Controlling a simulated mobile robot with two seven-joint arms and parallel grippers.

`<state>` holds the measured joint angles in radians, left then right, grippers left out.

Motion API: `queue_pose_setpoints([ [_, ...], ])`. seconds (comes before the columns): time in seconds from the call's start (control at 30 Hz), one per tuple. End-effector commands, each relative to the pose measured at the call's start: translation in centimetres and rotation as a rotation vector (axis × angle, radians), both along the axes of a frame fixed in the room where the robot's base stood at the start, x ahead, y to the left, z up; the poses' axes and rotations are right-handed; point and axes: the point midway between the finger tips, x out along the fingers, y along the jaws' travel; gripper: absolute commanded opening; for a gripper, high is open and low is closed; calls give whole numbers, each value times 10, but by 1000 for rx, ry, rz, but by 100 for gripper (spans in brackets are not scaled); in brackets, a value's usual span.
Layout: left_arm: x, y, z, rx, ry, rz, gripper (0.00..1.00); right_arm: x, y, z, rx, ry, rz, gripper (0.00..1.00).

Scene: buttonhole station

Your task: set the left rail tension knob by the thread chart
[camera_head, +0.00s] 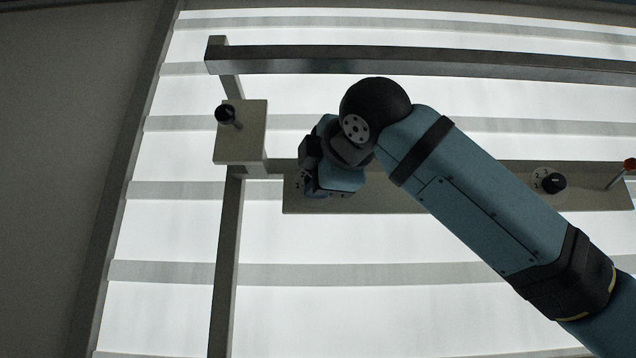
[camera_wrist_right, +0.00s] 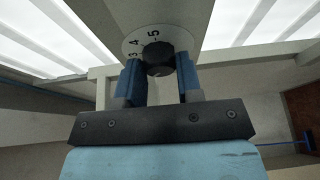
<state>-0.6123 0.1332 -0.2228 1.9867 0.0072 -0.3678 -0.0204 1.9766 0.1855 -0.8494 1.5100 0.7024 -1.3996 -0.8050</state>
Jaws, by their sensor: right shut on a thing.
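The left rail tension knob (camera_wrist_right: 158,56) is dark and round, on a white dial (camera_wrist_right: 133,42) with black numerals; 3, 4 and 5 can be read. My right gripper (camera_wrist_right: 158,64) has its two blue fingers on either side of the knob and is shut on it. I cannot tell where the knob's pointer stands. In the head view my right gripper (camera_head: 318,186) is at the left end of the grey rail plate (camera_head: 400,203); my wrist hides the knob and most of its dial there. My left gripper is not in view. I see no thread chart.
A second black knob (camera_head: 553,183) on a numbered dial sits at the plate's right end, beside a red-tipped lever (camera_head: 628,166). A grey box (camera_head: 246,143) with a black-ended lever (camera_head: 225,114) stands left of my gripper. A grey bar (camera_head: 450,64) crosses behind.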

Motion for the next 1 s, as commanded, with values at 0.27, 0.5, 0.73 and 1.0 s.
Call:
queue_pose_setpoints([
  [0.27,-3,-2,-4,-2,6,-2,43,0,1,-2,38,3,1,9],
  [0.5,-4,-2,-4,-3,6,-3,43,0,1,-2,38,3,1,9],
  [0.73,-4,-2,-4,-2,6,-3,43,0,1,-2,38,2,1,58],
  [1.0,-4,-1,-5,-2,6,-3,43,-1,0,-1,40,1,0,58],
])
